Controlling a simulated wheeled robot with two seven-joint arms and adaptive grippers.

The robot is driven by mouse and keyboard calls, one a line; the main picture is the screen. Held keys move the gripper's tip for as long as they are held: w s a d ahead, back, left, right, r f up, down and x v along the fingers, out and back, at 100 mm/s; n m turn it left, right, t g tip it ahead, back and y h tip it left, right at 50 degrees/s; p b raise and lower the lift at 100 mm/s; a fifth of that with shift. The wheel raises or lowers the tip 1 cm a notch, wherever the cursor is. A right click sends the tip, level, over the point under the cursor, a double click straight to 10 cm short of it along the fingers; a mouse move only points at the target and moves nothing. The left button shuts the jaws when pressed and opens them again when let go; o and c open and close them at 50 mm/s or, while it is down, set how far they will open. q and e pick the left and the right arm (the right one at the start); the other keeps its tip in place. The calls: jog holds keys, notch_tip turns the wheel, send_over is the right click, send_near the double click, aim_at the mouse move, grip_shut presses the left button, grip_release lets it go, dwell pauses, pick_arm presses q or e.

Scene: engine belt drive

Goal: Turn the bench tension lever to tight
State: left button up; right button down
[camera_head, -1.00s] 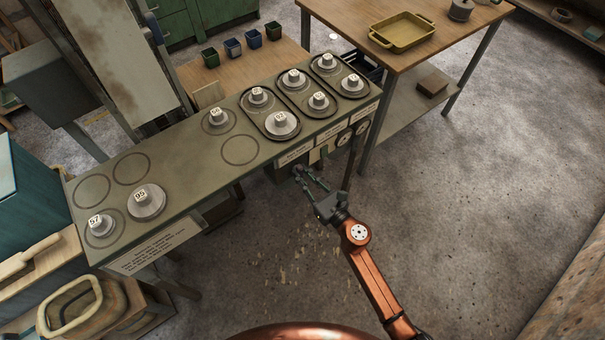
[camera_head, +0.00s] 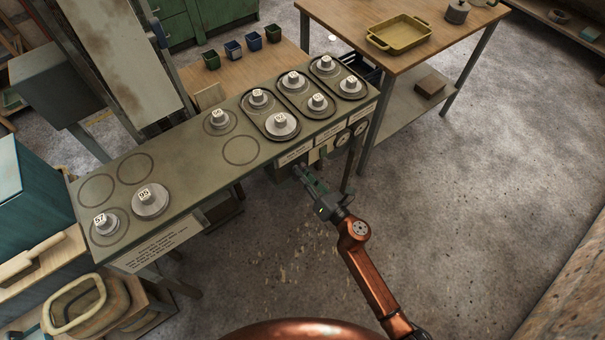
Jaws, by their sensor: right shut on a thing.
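The green-grey bench (camera_head: 205,160) carries several numbered metal pulleys on its top. My right gripper (camera_head: 303,174) is at the bench's front side, under the labels near its right end. Its fingers are shut on a small part there, which I take to be the tension lever; the fingers mostly hide it, and I cannot tell its setting. My left gripper is not in view.
A wooden table (camera_head: 440,25) with a yellow tray (camera_head: 400,33) stands at the back right. A table leg stands just right of the bench end. The floor (camera_head: 470,190) to the right is clear.

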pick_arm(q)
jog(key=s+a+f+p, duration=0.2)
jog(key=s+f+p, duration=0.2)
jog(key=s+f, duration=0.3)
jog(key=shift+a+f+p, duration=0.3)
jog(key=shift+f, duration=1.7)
pick_arm(e)
jog(key=shift+w+d+f+m, duration=0.1)
jog(key=shift+f+m, duration=0.05)
jog(key=shift+m, duration=1.85)
jog(key=shift+d+f+m, duration=0.1)
jog(key=shift+m, duration=1.9)
jog(key=shift+w+f+m, duration=0.1)
jog(key=shift+f+m, duration=0.05)
jog(key=shift+m, duration=1.85)
jog(key=c, duration=1.9)
grip_release()
jog(key=shift+s, duration=0.15)
jog(key=v, duration=1.2)
